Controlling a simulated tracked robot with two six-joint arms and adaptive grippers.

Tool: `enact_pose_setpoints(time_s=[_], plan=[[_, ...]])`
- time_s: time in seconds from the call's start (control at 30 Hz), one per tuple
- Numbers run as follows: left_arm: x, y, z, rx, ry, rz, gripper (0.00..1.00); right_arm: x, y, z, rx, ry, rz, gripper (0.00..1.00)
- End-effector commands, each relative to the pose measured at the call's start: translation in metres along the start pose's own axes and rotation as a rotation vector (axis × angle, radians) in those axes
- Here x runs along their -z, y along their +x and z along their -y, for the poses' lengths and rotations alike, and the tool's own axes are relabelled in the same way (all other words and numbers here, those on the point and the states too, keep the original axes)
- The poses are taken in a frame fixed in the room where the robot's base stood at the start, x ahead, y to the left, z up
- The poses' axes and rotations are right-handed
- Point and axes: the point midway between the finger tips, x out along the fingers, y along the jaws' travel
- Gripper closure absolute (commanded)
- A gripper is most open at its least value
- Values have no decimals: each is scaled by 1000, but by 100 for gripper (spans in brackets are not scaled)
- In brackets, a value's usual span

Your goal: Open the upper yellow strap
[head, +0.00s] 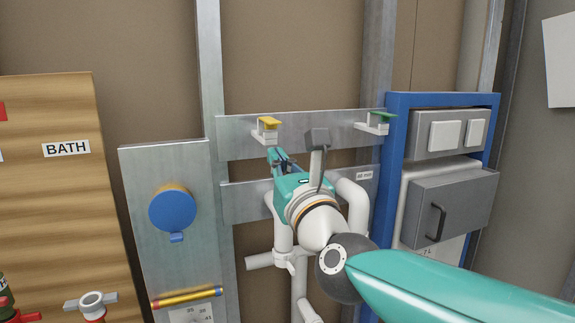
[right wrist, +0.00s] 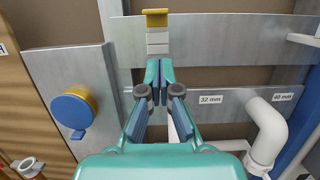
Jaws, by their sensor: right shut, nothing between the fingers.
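The upper yellow strap (head: 268,123) is a small yellow flap on a white block, fixed to the upper grey metal rail (head: 320,136). In the right wrist view the yellow strap (right wrist: 157,17) stands at the top middle, above its white block. My right gripper (head: 275,155) is shut and empty. My left gripper is not in view.
A green strap (head: 382,117) sits on the same rail at right. White pipes (head: 283,225) run below. A metal panel with a blue round cap (head: 172,210) stands left. A blue frame (head: 393,150) with grey boxes stands right. A wooden BATH panel (head: 60,200) is far left.

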Motion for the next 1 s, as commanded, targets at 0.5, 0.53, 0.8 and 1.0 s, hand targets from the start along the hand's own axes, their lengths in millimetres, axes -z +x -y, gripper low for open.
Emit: enact_pose_setpoints(time_s=[0.5, 0.53, 0.8, 1.0], plan=[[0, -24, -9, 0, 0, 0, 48, -35, 6, 0, 1, 0, 4, 100], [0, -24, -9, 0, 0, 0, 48, -35, 6, 1, 1, 0, 4, 100], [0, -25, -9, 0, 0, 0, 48, -36, 6, 0, 2, -1, 1, 100], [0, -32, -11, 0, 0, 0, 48, -40, 8, -6, -11, 3, -26, 100]])
